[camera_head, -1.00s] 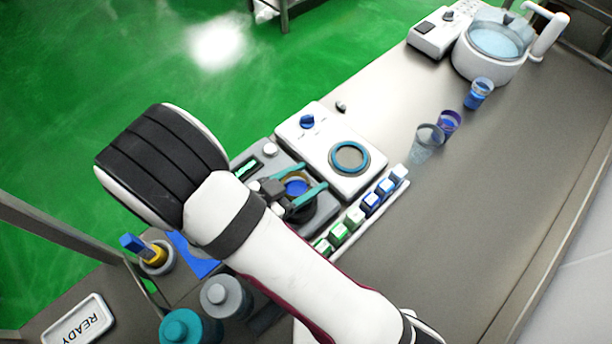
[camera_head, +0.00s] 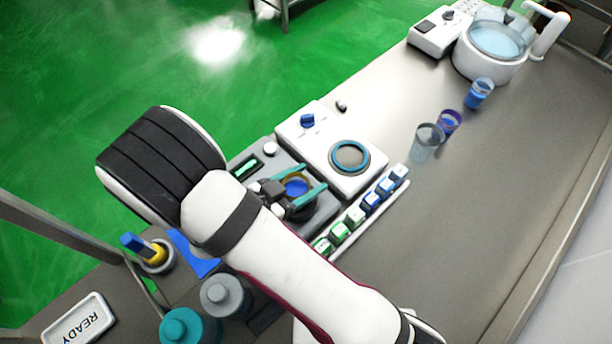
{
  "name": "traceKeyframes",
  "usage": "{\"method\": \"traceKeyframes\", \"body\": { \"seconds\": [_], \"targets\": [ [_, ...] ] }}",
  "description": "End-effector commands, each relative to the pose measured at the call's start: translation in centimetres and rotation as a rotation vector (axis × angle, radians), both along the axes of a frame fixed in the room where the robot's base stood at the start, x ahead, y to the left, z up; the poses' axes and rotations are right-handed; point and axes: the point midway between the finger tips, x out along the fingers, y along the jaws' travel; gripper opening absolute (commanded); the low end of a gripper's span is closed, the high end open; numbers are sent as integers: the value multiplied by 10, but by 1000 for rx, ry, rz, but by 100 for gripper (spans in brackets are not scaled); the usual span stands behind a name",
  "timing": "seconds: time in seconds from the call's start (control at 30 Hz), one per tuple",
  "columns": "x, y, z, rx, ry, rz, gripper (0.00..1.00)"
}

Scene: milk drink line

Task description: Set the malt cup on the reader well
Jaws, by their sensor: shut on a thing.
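The cup (camera_head: 295,187), with a tan rim and a blue inside, is between the two teal fingers of my gripper (camera_head: 306,183). My gripper is shut on it. The cup is over the dark round well of the grey reader (camera_head: 325,210), which has a small green display. My fingers and wrist hide part of the cup's side and the well, so I cannot tell whether the cup's base touches the well.
A white unit with a teal ring (camera_head: 349,157) stands just right of the reader. A rack (camera_head: 401,178) of blue and green blocks lies in front. Clear cups (camera_head: 427,142) stand farther right. Grey (camera_head: 226,297) and teal (camera_head: 188,328) canisters are near my arm.

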Motion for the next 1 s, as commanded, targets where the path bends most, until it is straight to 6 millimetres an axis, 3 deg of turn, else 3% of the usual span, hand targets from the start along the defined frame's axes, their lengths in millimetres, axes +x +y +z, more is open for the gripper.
{"method": "traceKeyframes", "body": {
  "seconds": [0.27, 0.3, 0.33, 0.67, 1.0],
  "targets": [
    [0, 0, -5, -1, 1, 0, 0],
    [0, 0, -5, 0, 0, 0, 69],
    [0, 0, -5, 0, 0, 0, 75],
    [-2, 2, -4, 1, -1, 1, 76],
    [-26, 27, 10, 2, -2, 1, 76]
  ]
}}
